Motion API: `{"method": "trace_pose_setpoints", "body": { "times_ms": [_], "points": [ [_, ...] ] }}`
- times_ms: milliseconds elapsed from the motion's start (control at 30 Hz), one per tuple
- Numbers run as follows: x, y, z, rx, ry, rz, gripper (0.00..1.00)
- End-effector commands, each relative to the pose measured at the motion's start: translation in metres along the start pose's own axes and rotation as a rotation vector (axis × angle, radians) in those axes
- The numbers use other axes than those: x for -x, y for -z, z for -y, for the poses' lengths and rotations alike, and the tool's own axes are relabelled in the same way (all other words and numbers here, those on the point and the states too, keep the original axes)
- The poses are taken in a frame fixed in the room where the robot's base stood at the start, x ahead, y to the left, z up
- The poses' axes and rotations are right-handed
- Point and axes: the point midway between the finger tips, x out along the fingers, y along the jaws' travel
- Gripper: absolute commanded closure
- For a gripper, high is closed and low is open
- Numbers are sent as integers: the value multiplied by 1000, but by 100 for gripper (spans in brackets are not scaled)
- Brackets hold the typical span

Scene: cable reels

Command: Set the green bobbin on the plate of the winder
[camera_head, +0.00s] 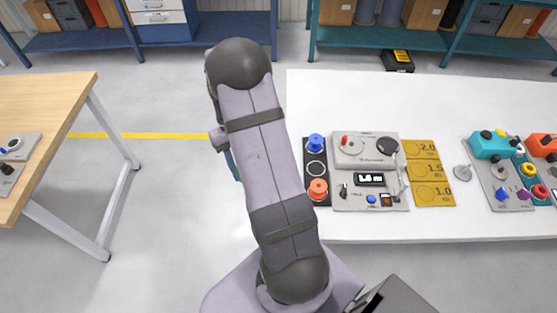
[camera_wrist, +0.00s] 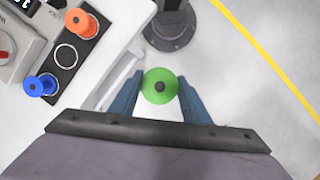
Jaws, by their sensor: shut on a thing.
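The green bobbin (camera_wrist: 160,85) is between the two blue fingers of my gripper (camera_wrist: 161,80) in the wrist view. My gripper is shut on it, and I see the bobbin end-on with a dark centre. It appears held beyond the white table's edge, apart from the winder. The winder (camera_head: 377,148) is a grey unit with a display, a red knob and a black disc, on the white table. In the head view my arm hides the bobbin and most of the gripper.
A black strip left of the winder holds a blue bobbin (camera_head: 315,142), an empty ring (camera_head: 316,170) and an orange bobbin (camera_head: 318,188). The table's back area is clear.

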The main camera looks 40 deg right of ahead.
Motion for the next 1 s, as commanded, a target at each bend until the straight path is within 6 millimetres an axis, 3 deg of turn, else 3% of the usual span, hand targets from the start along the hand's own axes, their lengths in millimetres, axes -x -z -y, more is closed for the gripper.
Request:
{"method": "trace_pose_setpoints", "body": {
  "times_ms": [100, 233, 333, 467, 667, 833, 1000],
  "points": [
    [8, 7, 34, 57, -18, -3, 83],
    [18, 20, 60, 169, -54, -3, 83],
    [24, 32, 61, 263, -82, -2, 83],
    [30, 51, 46, 370, -117, -2, 83],
    [36, 80, -6, 536, -169, -2, 83],
    [38, 97, -74, 672, -212, -2, 83],
    [35, 100, -150, 804, -252, -1, 83]
  ]
}}
